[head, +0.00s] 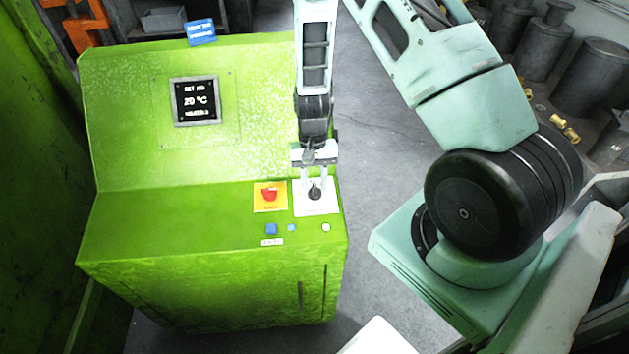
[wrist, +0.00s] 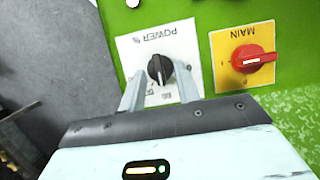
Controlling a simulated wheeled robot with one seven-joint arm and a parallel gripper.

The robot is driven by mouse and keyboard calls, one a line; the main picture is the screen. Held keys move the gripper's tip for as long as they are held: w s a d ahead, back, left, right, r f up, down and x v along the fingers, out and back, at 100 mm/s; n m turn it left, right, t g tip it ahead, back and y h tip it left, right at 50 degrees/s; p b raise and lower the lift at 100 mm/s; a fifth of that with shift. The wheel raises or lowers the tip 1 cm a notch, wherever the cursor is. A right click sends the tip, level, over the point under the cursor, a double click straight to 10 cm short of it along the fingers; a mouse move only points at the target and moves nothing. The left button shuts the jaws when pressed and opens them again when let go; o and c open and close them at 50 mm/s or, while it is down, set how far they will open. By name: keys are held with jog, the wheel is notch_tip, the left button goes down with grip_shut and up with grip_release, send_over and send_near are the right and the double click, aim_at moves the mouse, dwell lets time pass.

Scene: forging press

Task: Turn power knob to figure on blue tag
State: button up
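The black power knob (wrist: 160,69) sits on a white plate (wrist: 130,45) marked "POWER %" in the wrist view. In the head view the knob (head: 315,191) is on the right of the green console's sloping top. My gripper (wrist: 160,85) points down at it, its two fingers apart on either side of the knob. I cannot tell whether they touch it. Part of the scale is hidden by the fingers. The blue tag (head: 201,32) stands on the console's top edge; its white writing is too small to read.
A red MAIN switch (wrist: 250,60) on a yellow plate is beside the power plate. Small blue and white buttons (head: 326,227) lie in front of the knob.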

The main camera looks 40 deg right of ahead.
jog(key=b+v, duration=0.1)
jog(key=v, duration=1.6)
jog(key=shift+r, duration=0.2)
jog(key=s+a+r+n, duration=0.3)
jog(key=s+a+n, duration=0.1)
jog(key=a, duration=0.5)
jog(key=s+a+r+n, duration=0.3)
jog(key=s+a+n, duration=0.15)
jog(key=a, duration=0.55)
jog(key=s+a+r+n+t, duration=0.1)
jog(key=s+a+n, duration=0.2)
jog(key=s, duration=0.3)
jog(key=s+a+r+n+t+h, duration=0.1)
jog(key=s+a+n, duration=0.2)
jog(key=s, duration=0.4)
jog(key=shift+s+a, duration=0.25)
jog(key=shift+s, duration=0.05)
